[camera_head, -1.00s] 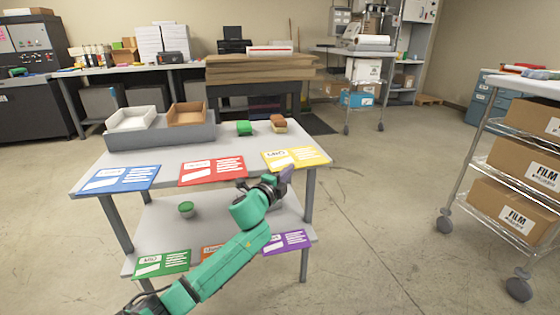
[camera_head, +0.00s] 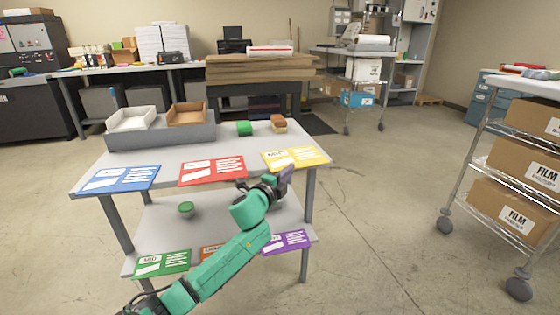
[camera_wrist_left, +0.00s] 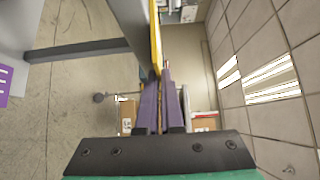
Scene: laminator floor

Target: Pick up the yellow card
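The yellow card (camera_head: 296,158) lies on the front right corner of the grey table's top, with its front edge at the table's edge. My left gripper (camera_head: 286,174) is at the card's front edge. In the left wrist view the card (camera_wrist_left: 155,35) shows edge-on as a thin yellow strip. It runs to the tips of the purple fingers (camera_wrist_left: 161,80), which are close together with a thin line between them. They look shut on the card's edge. The card has not visibly risen from the table. My right gripper is not in view.
A red card (camera_head: 212,171) and a blue card (camera_head: 118,178) lie along the same edge. Green and purple (camera_head: 286,242) cards lie on the lower shelf. A wire cart stands right.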

